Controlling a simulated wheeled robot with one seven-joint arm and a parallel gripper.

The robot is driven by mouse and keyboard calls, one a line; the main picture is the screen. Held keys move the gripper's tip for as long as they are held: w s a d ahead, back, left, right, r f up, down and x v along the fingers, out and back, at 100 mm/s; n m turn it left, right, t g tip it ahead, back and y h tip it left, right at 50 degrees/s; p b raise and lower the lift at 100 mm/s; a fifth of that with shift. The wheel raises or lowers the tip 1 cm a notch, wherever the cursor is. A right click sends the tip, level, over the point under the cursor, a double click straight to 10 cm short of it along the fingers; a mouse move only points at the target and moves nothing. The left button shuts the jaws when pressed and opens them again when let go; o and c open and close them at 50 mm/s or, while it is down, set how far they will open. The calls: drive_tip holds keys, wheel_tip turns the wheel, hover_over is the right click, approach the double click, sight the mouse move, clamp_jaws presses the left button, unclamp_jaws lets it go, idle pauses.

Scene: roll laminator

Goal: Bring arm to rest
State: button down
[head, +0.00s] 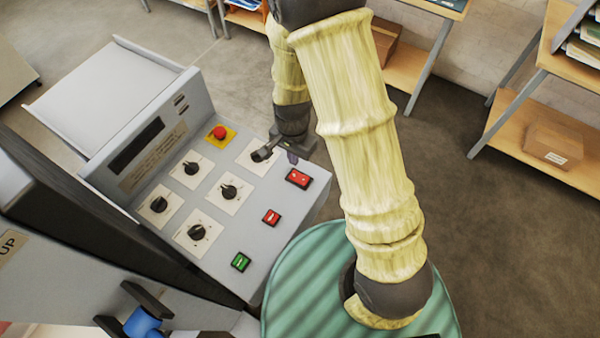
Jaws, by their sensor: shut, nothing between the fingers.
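My arm, in pale yellow sleeves, rises from the lower right of the head view and bends over at the top. My gripper (265,152) hangs at the right of the laminator's sloped grey control panel (213,215). Its narrow dark fingers are shut with nothing between them.
The panel also has a red emergency button (219,132), two red switches (298,178) (271,217) and a green switch (241,262). A wooden shelf (535,150) with a cardboard box (553,144) stands at right. Bare floor (465,215) lies between my arm and that shelf.

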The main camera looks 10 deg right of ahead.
drive_tip(key=shift+d+r, duration=0.1)
drive_tip(key=shift+r, duration=0.1)
idle(0.5)
drive_tip(key=s+d+r+n+t+b, duration=0.1)
drive_tip(key=s+d+r+n+b, duration=0.2)
drive_tip(key=d, duration=0.3)
drive_tip(key=s+d+r+n+t+b, duration=0.1)
drive_tip(key=s+d+r+n+b, duration=0.2)
drive_tip(key=d+n+b, duration=0.1)
drive_tip(key=shift+d+r+n+t+b, duration=0.3)
drive_tip(key=shift+d+b, duration=0.3)
drive_tip(key=shift+d, duration=0.25)
drive_tip(key=shift+s+a, duration=0.1)
drive_tip(key=shift+s, duration=0.05)
